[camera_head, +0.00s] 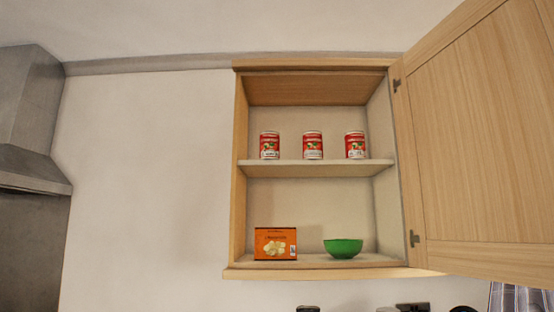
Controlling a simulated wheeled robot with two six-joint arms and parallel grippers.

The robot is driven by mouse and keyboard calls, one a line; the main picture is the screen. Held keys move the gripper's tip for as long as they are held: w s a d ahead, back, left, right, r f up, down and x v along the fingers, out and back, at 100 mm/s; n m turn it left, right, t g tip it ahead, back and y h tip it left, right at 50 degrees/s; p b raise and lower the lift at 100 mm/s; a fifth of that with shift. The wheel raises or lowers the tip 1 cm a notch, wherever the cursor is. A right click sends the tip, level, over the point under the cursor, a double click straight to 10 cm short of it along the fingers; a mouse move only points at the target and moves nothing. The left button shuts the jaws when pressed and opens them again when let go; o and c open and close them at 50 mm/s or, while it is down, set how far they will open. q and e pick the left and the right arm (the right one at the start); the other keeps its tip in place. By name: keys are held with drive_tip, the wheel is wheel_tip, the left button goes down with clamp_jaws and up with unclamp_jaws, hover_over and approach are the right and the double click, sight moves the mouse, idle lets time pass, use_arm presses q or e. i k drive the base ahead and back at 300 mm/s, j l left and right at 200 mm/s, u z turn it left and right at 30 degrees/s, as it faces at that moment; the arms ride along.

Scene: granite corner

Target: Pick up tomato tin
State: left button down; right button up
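Three red tins with white lower labels stand upright in a row on the upper shelf (317,169) of an open wall cabinet. They are the left tin (269,145), the middle tin (313,145) and the right tin (355,145). They look alike, with small gaps between them; their label text is too small to read. Neither of my grippers shows in the head view.
The cabinet's wooden door (480,140) stands open to the right. On the cabinet's bottom shelf are an orange box (275,244) and a green bowl (343,248). A metal range hood (30,130) is at the left. Several items partly show along the bottom edge.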

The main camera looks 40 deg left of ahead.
sight(355, 144)
drive_tip(key=i+l+u, duration=0.2)
drive_tip(key=u, duration=0.15)
drive_tip(key=i+l+u, duration=0.15)
drive_tip(key=l+u, duration=0.2)
drive_tip(key=i+l+u, duration=0.1)
drive_tip(key=l+u, duration=0.25)
drive_tip(key=i+l+u, duration=0.1)
drive_tip(key=l+u, duration=0.2)
